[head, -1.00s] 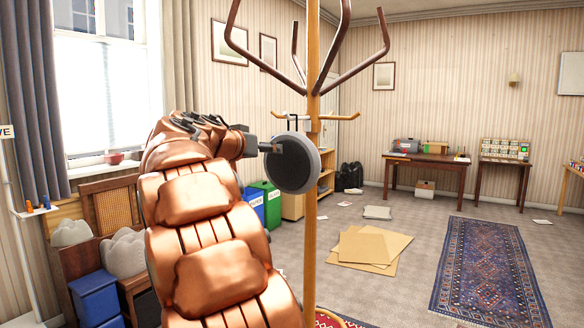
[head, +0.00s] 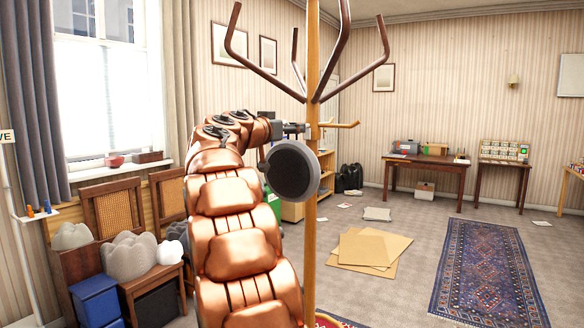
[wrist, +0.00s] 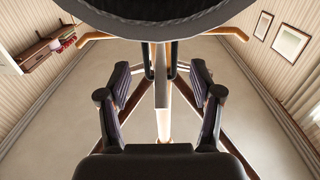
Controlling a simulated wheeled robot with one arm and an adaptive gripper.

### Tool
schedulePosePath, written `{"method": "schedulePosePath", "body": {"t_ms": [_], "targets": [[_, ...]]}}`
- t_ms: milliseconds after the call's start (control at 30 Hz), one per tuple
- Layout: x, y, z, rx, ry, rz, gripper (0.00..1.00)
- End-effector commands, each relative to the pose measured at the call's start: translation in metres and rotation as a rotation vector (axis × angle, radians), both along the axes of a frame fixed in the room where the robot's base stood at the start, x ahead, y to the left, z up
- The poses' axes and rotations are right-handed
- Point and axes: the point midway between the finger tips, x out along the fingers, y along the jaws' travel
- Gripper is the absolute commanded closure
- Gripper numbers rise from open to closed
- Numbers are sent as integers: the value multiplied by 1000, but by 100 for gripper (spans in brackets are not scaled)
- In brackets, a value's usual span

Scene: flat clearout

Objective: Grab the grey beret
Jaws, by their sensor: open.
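The grey beret (head: 292,170) is a round, dark-faced disc with a lighter rim. It hangs on the near side of the wooden coat stand (head: 312,235), below the light wooden pegs. My gripper (head: 293,130) is just above the beret, close to the pole, and partly hidden by my copper-coloured arm. In the wrist view the dark curved side of the beret (wrist: 160,22) fills the top edge. My gripper (wrist: 162,85) is open there, with the pole and dark hanging pieces showing between and beyond its fingers. I cannot tell whether any finger touches the beret.
Brown upper hooks (head: 340,50) spread above my gripper. Wooden pegs (head: 340,125) stick out beside it. Chairs and a bench with pale grey lumpy objects (head: 130,257) stand left. Cardboard sheets (head: 368,248) and a blue patterned rug (head: 490,270) lie on the otherwise fairly open floor.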

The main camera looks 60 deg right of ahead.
Motion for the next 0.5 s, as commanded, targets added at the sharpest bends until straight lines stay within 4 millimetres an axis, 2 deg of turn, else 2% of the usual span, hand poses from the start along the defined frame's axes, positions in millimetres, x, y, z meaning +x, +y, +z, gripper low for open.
{"method": "schedulePosePath", "body": {"t_ms": [133, 400, 500], "targets": [[1, -19, 2, 1, 1, 0, 35], [2, -23, 0, -1, 0, 2, 35], [1, -23, 0, -1, 0, 2, 45]]}}
